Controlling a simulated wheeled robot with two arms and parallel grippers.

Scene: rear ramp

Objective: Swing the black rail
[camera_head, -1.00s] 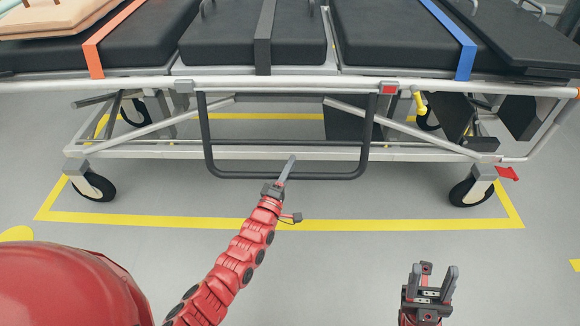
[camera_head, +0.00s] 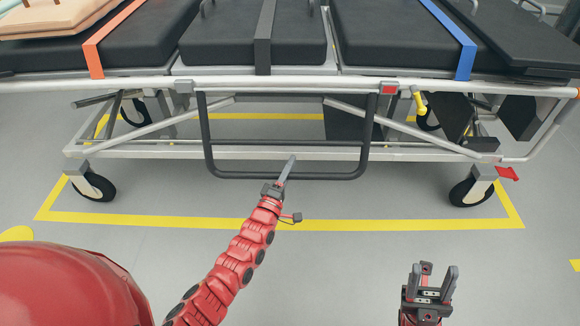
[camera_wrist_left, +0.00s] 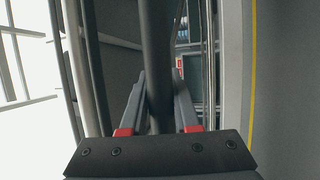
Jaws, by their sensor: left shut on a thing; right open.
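The black rail (camera_head: 335,176) is a U-shaped tube hanging down from the side of the wheeled stretcher (camera_head: 420,156). My left gripper (camera_head: 288,168) is at the middle of the rail's lower bar. In the left wrist view the rail (camera_wrist_left: 156,50) runs between the two fingers of my left gripper (camera_wrist_left: 157,95), which is shut on it. My right gripper (camera_head: 434,280) is open and empty, low in the picture over the floor, well apart from the stretcher.
The stretcher stands on wheels inside a yellow floor outline (camera_head: 150,219). A yellow handle (camera_head: 419,102) and a red tab (camera_head: 507,173) are on its right part. Black pads with orange and blue straps lie on top. The grey floor in front is clear.

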